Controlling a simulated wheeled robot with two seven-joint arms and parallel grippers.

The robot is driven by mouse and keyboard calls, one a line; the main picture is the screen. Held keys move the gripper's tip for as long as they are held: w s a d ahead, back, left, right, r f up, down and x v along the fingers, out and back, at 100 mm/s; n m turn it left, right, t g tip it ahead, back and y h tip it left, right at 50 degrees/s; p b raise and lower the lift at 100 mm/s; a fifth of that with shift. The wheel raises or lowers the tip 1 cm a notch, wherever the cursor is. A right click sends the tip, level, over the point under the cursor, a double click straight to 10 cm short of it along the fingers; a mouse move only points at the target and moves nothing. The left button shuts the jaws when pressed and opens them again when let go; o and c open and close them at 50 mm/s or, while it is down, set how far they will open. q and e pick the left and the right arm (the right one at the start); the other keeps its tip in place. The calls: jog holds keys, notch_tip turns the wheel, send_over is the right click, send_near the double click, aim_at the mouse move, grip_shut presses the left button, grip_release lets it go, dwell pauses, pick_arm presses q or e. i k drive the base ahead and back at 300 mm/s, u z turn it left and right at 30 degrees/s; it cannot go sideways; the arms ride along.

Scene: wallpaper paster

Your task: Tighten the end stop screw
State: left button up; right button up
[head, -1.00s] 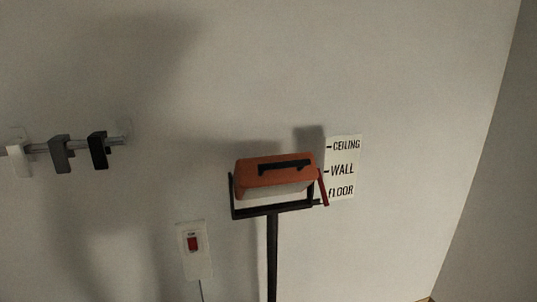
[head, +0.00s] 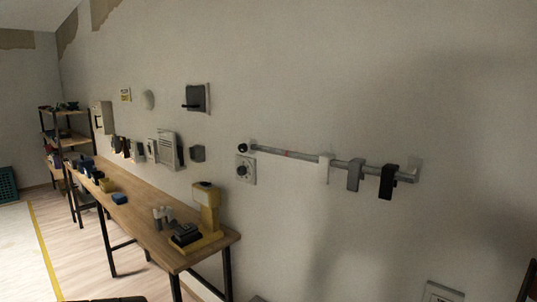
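A metal rail (head: 300,155) is mounted on the wall at right of centre. A dark round knob (head: 243,147) sits at its left end; it may be the end stop screw, but it is too small to tell. A white block (head: 324,168), a grey block (head: 355,174) and a black block (head: 387,182) hang on the rail's right half. A small red mark (head: 287,154) shows on the rail. Neither of my grippers is in view.
A white plate with a round dial (head: 245,170) is just below the rail's left end. A wooden workbench (head: 139,209) runs along the wall at left, bearing a yellow device (head: 206,207) and several small items. A shelf (head: 62,139) stands far left.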

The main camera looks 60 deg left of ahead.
aim_at(243, 148)
jog(key=u, duration=2)
jog(key=k, duration=0.35)
jog(key=u, duration=1.15)
jog(key=i, duration=1.8)
jog(key=z, duration=0.5)
